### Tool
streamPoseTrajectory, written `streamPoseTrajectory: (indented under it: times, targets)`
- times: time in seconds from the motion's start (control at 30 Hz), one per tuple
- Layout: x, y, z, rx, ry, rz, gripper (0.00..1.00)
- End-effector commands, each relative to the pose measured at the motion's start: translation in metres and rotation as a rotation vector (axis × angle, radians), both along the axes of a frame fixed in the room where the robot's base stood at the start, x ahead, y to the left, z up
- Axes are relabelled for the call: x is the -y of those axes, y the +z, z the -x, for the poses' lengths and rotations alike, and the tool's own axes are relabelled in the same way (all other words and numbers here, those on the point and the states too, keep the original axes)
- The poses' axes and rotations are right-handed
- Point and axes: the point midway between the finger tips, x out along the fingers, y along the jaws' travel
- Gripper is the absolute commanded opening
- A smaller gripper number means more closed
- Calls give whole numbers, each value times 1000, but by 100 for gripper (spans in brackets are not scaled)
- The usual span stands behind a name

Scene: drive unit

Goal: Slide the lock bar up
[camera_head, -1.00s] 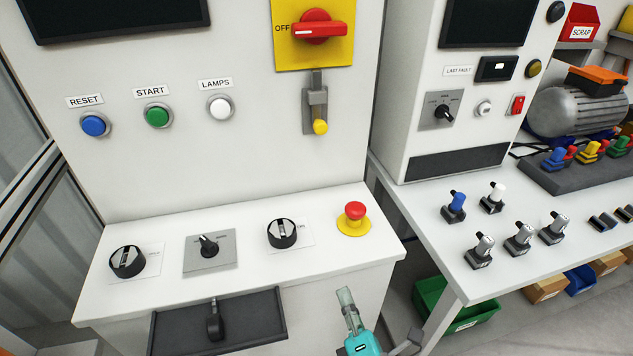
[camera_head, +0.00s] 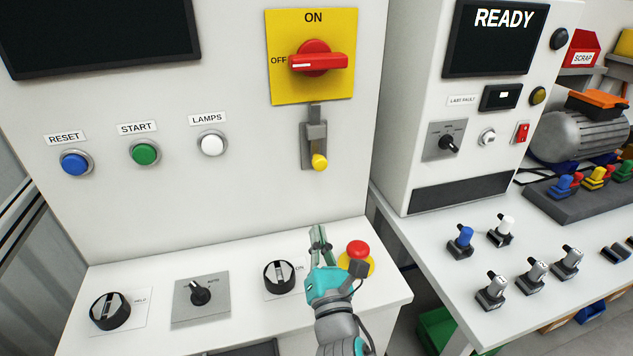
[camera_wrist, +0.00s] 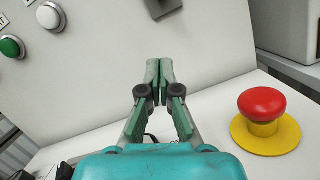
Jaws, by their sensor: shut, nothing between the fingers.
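The lock bar (camera_head: 316,133) is a grey slide on a grey plate on the white panel, under the yellow switch plate (camera_head: 313,89). A yellow knob (camera_head: 319,162) sits at its lower end. The red rotary handle (camera_head: 318,62) lies level, its white mark toward OFF. My gripper (camera_head: 318,232) is shut and empty, below the lock bar and in front of the panel, left of the red emergency button. In the wrist view my shut fingertips (camera_wrist: 159,66) point up toward the panel. A dark grey part shows just above them, cut off by the top edge.
The red emergency button (camera_head: 358,250) on its yellow base stands close to the right of my gripper; it also shows in the wrist view (camera_wrist: 262,104). A black knob (camera_head: 279,277) is on the left. The panel between gripper and lock bar is clear.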

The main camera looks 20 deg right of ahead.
Motion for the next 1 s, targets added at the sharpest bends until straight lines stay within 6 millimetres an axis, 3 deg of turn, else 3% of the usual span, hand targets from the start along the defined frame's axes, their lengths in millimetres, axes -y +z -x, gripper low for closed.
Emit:
streamPoseTrajectory:
  times: [0.33, 0.9, 1.0]
  targets:
    - [1, 2, -9, 1, 1, -4, 0]
    - [10, 24, -99, 1, 0, -3, 0]
    - [16, 38, -97, 3, -1, -5, 0]
